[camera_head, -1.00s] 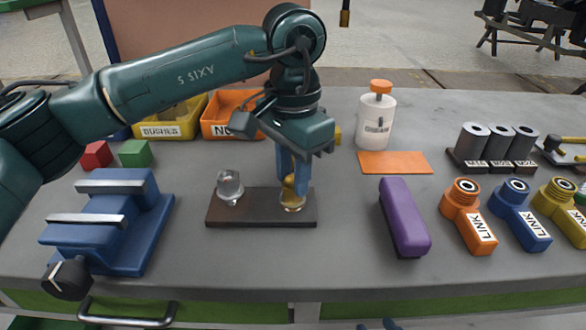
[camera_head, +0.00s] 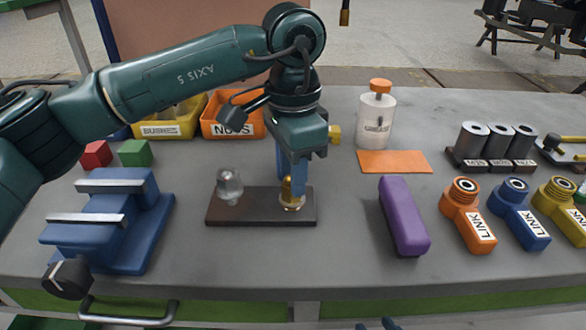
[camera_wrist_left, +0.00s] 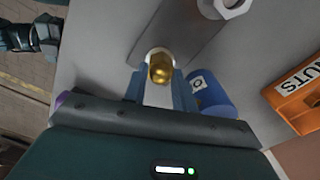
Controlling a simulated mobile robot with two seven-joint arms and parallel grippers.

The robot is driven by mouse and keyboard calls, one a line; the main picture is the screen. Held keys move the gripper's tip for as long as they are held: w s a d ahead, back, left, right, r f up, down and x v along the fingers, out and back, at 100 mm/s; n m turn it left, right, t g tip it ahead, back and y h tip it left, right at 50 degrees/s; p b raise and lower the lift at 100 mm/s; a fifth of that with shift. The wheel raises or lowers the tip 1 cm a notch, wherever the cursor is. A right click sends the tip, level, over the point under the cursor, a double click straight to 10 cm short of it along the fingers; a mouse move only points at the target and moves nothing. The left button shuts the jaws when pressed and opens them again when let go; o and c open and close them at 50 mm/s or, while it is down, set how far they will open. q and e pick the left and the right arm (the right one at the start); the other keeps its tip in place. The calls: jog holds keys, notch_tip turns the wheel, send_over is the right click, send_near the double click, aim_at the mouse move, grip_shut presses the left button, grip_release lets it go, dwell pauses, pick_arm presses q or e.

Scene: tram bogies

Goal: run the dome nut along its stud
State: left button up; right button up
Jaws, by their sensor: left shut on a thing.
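The brass dome nut (camera_head: 287,188) sits upright at the right end of a dark brown plate (camera_head: 258,208). A pale washer-like base shows under it; its stud is hidden by the nut. My left gripper (camera_head: 292,186) points down from above and is shut on the dome nut. In the left wrist view the golden dome (camera_wrist_left: 160,70) shows between the two blue fingers. A clear-grey domed nut (camera_head: 229,185) stands at the plate's left end. Two tips of my right gripper (camera_head: 376,325) just show at the bottom edge, apart, with nothing between them.
A blue vise (camera_head: 115,225) stands left of the plate and a purple block (camera_head: 404,217) right of it. Behind are an orange NUTS bin (camera_head: 233,118), a grease bottle (camera_head: 376,118) and an orange mat (camera_head: 394,162). Coloured LINK parts (camera_head: 468,215) stand at the right.

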pick_arm(q)
jog(key=o, duration=0.6)
jog(key=shift+w+r, duration=0.1)
jog(key=shift+r, duration=0.2)
jog(key=o, duration=0.4)
jog(key=shift+f, duration=0.2)
pick_arm(e)
jog(key=w+a+g+p, duration=0.1)
jog(key=p, duration=0.2)
jog(key=shift+a+p, duration=0.2)
jog(key=shift+p, duration=0.2)
jog(key=shift+a+f+g+p, duration=0.3)
jog(key=shift+g+p, duration=0.2)
jog(key=shift+p, duration=0.15)
pick_arm(q)
notch_tip(320, 180, up, 13)
jog(key=shift+r, duration=0.15)
pick_arm(e)
jog(key=shift+f, duration=0.1)
jog(key=shift+o, duration=0.4)
